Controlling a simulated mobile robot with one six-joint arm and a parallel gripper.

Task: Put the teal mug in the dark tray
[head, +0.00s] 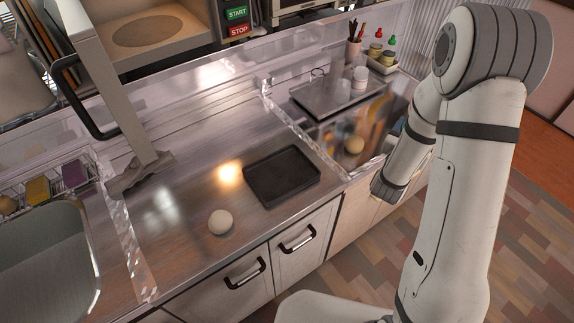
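The dark tray (282,176) lies flat on the metal counter, right of the middle, and looks empty. I cannot make out a teal mug. A small bluish patch shows at the left edge of my arm, in the recessed area on the right, but I cannot tell what it is. My arm rises on the right side of the view and bends down to a wrist joint near the counter's front edge. My gripper's fingers do not show.
A pale round object (220,222) sits on the counter left of the tray. A sink (45,262) is at the lower left, a clear ridged divider (128,240) beside it.

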